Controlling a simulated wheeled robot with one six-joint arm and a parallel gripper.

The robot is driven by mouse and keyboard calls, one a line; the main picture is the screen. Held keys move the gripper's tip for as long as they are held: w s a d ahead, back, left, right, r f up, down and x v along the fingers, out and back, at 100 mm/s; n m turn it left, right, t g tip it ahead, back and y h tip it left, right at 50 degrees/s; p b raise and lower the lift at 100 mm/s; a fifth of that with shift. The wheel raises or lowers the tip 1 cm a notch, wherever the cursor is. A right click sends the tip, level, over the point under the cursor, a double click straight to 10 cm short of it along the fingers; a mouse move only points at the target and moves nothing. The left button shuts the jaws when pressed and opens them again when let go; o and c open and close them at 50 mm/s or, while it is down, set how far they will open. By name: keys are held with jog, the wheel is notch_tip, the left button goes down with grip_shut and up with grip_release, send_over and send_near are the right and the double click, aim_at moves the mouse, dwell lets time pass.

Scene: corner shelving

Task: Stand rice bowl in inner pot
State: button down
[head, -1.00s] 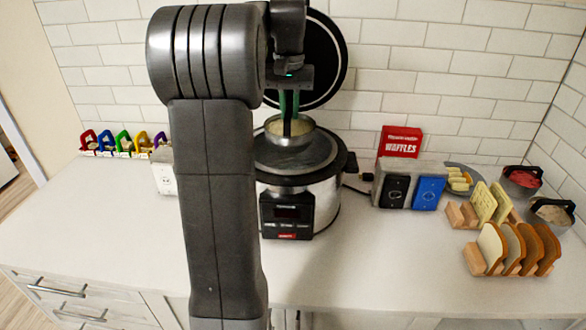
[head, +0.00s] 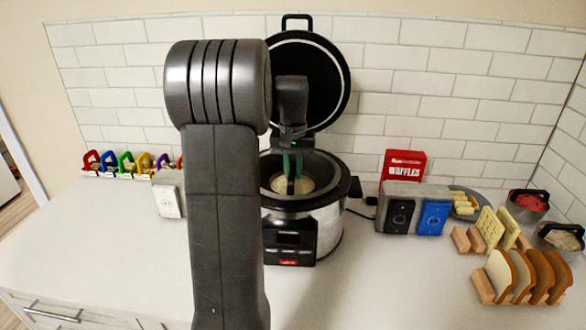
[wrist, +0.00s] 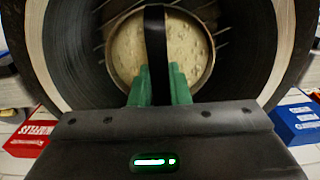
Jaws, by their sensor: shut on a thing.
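The rice bowl (head: 308,186) is a round metal-rimmed bowl filled with pale rice, with a black handle strap arched over it. My gripper (head: 292,172), with green fingers, is shut on the strap from above. The bowl is down within the opening of the grey inner pot (head: 332,170) of the rice cooker; whether its base touches the pot floor cannot be told. In the wrist view the bowl (wrist: 128,50) looks level, with the pot wall (wrist: 68,50) around it and a gap between them.
The cooker's open black lid (head: 325,80) stands up behind. A red waffle box (head: 403,167), a grey unit with black and blue panels (head: 434,218), and bread racks (head: 500,275) are to the right. Coloured clips (head: 125,165) line the left wall. The counter's front left is clear.

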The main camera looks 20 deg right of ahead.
jog(key=shift+r, duration=0.1)
jog(key=c, duration=1.4)
grip_release()
jog(key=shift+o, duration=0.2)
notch_tip(320, 180, up, 12)
